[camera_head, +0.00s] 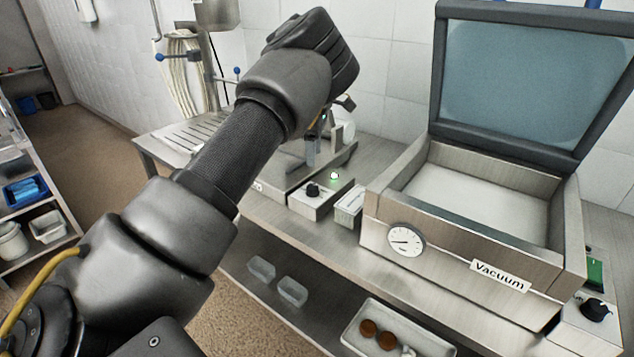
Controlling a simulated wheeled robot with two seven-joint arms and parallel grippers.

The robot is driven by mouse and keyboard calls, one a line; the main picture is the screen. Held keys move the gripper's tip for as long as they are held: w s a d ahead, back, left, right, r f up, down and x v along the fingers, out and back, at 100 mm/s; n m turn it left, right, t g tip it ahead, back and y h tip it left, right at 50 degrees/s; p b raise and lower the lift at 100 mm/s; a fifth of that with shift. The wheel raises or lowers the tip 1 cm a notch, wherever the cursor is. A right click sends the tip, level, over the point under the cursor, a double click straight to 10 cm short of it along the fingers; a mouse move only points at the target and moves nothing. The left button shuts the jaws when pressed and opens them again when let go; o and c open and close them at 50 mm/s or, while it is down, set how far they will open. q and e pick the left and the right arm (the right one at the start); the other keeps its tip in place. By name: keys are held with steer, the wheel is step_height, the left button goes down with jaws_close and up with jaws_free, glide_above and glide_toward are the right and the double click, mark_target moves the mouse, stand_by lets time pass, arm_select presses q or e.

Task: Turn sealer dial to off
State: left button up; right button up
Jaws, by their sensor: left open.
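The sealer's black dial (313,189) sits on the front of a small metal control box (322,200) at the middle of the bench. A small green light (334,175) glows on top of the box, right of the dial. The dial's exact setting is too small to read. My left arm comes in from the lower left, and my left gripper (317,145) is open, partly hidden behind its own wrist. Its visible finger points down just above and behind the dial and appears apart from it. My right gripper is out of view.
A vacuum machine (480,255) with a raised lid (520,85), a gauge (405,240) and another black knob (595,310) stands on the right. A tray (360,335) and clear tubs (292,291) sit on the lower shelf. A shelf unit (45,250) stands far left.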

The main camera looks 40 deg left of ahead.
arm_select(q)
glide_above(313, 186)
step_height(313, 186, down, 5)
steer(key=shift+r, duration=0.15)
step_height(313, 186, down, 4)
steer(key=shift+p, duration=0.3)
steer(key=shift+f, duration=0.4)
steer(key=shift+a+f, duration=0.1)
steer(key=shift+f, duration=0.45)
steer(key=shift+c, duration=1)
steer(key=c, duration=0.8)
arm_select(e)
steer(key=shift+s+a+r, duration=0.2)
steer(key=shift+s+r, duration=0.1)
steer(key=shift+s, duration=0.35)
